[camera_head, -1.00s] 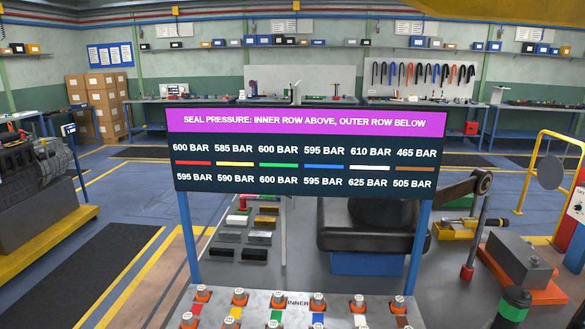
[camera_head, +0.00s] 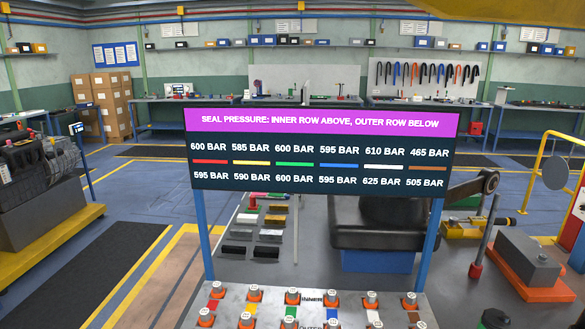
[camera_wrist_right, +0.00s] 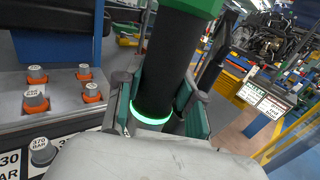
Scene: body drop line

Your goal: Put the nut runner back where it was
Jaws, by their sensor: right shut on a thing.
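The nut runner (camera_wrist_right: 168,65) is a thick black cylinder with a green upper part and a glowing green ring low on it. In the right wrist view my right gripper (camera_wrist_right: 158,100) is shut around its black body, one finger on each side. Its lower end is hidden behind the gripper's pale housing. In the head view only a dark top of it (camera_head: 495,319) shows at the bottom edge, right of the bolted panel (camera_head: 228,290). My left gripper is in neither view.
A pressure board (camera_head: 320,150) stands on blue posts behind the panel. The panel carries orange-based bolts (camera_wrist_right: 36,97), close left of the held tool. A black seat (camera_head: 380,235), a yellow tray (camera_head: 462,230) and an orange-based block (camera_head: 530,262) stand beyond.

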